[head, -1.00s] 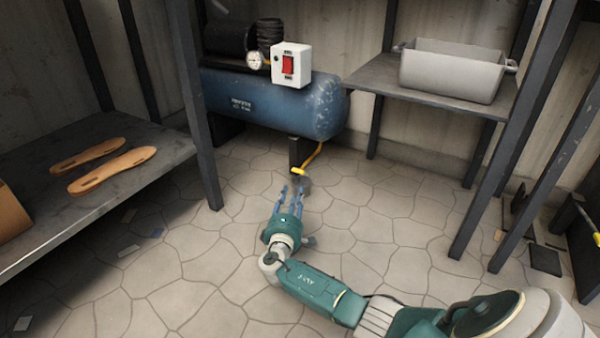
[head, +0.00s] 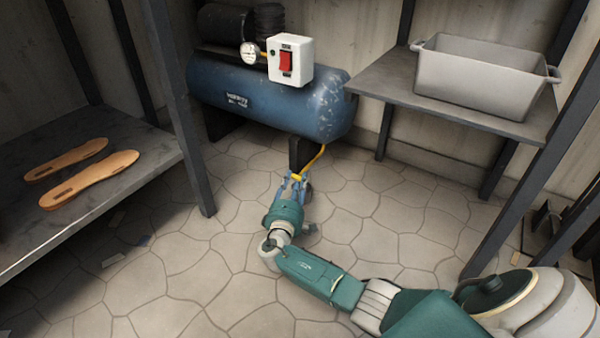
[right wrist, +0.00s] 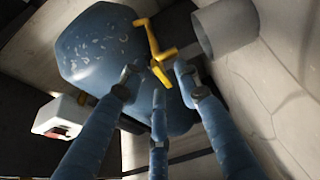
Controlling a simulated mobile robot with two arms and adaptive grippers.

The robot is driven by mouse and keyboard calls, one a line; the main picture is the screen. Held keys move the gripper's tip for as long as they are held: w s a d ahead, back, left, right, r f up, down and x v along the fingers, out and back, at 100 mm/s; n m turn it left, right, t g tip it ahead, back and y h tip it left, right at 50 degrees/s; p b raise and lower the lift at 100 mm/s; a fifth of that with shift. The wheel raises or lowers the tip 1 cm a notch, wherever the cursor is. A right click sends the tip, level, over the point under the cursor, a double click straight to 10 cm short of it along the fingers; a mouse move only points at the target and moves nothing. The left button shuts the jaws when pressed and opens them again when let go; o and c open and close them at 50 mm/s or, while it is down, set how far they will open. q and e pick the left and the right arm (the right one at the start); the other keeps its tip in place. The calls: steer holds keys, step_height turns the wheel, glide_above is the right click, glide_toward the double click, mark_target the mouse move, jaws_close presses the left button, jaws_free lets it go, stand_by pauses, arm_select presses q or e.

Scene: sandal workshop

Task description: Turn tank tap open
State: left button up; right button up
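The blue tank (head: 270,100) is a compressor tank on a dark stand against the back wall. The tank tap (head: 300,177) is a yellow handle low at its right end, below a yellow pipe; it also shows in the right wrist view (right wrist: 160,70). My right gripper (head: 296,182) is at the tap, its blue fingers pointing toward the tank. In the right wrist view my right gripper (right wrist: 157,78) has its three fingers spread, with the tap handle between or just beyond the tips. Contact cannot be told. My left gripper is not in view.
A white switch box with a red switch (head: 286,62) and a gauge (head: 250,53) sit above the tank. A grey cylinder (right wrist: 226,27) is beside the tap. A grey bin (head: 480,80) stands on the right shelf; sandal soles (head: 90,180) lie on the left bench.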

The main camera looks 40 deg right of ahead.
steer(key=shift+w, duration=0.1)
jaws_close()
